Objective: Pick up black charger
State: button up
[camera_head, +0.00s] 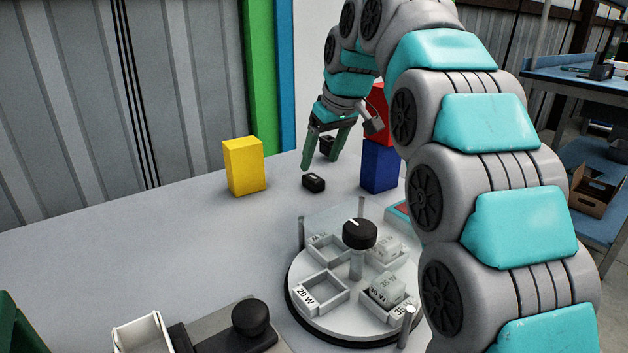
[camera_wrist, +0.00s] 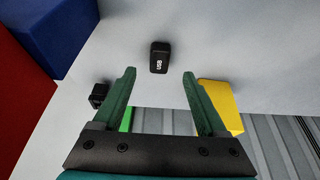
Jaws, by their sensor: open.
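A small black charger (camera_head: 313,183) lies on the grey table between the yellow and blue blocks. In the wrist view a black charger (camera_wrist: 160,56) with "USB" in white on top lies just beyond the fingertips, between their lines. A second small black object (camera_head: 326,145) is partly hidden behind my gripper; it also shows in the wrist view (camera_wrist: 98,95), left of the left finger. My gripper (camera_head: 320,163) is open and empty, with its green fingers pointing down behind the front charger. Both fingers show in the wrist view (camera_wrist: 159,73), apart from the charger.
A yellow block (camera_head: 244,167) stands left of the charger. A blue block (camera_head: 379,167) and a red block (camera_head: 378,103) stand to the right. A round turntable (camera_head: 345,335) with small bins and a black knob (camera_head: 360,233) is in front.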

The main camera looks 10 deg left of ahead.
aim_at(314, 177)
jog(key=x, duration=0.5)
jog(key=shift+w+a+f, duration=0.2)
jog(key=shift+f, duration=0.1)
grip_shut()
dwell(0.4)
